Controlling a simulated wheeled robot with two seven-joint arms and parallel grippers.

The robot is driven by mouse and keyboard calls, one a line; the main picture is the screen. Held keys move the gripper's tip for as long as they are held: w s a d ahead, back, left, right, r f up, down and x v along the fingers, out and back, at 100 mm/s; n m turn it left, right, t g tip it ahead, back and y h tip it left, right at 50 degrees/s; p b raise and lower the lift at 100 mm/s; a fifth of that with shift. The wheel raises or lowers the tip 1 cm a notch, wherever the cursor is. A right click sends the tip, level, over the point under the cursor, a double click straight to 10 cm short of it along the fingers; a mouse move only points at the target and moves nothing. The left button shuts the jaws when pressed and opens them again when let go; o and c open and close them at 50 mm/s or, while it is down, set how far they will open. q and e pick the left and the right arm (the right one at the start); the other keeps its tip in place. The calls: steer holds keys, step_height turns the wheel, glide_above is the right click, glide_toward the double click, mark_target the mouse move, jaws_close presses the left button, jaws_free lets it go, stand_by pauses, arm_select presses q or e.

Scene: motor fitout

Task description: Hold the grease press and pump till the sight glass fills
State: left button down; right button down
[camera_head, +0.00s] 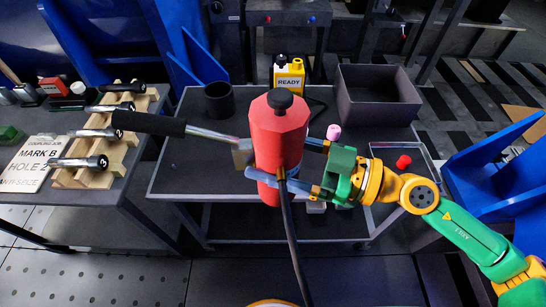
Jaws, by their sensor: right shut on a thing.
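The grease press is an upright red cylinder (281,135) with a black knob on top, in the middle of the head view. Its pump lever (150,123), a metal rod with a black grip, reaches out to the left. A black hose (291,235) hangs from its front. My right gripper (290,163) comes from the right and is shut on the press body. One finger lies across the front; the other goes behind. I cannot make out the sight glass or its level. My left gripper is not in view.
A dark trolley table (185,178) stands behind the press with a black cup (219,99), a yellow "READY" box (289,76), an open bin (378,96) and a red knob (403,162). At left, a wooden rack (104,150) holds several metal tools beside a "MARK B, HOLE 2" card (37,163).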

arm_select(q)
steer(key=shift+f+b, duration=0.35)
arm_select(e)
steer(key=w, duration=1.2)
steer(key=shift+r, duration=0.15)
stand_by(0.6)
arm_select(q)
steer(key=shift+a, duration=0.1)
arm_select(e)
steer(key=shift+w, duration=0.1)
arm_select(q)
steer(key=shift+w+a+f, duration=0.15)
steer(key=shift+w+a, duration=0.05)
arm_select(e)
steer(key=shift+f, duration=0.35)
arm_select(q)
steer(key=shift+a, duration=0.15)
arm_select(e)
steer(key=shift+f, duration=0.1)
arm_select(q)
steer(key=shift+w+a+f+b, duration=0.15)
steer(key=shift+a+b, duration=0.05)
steer(key=shift+b, duration=0.15)
arm_select(e)
steer(key=shift+f, duration=0.3)
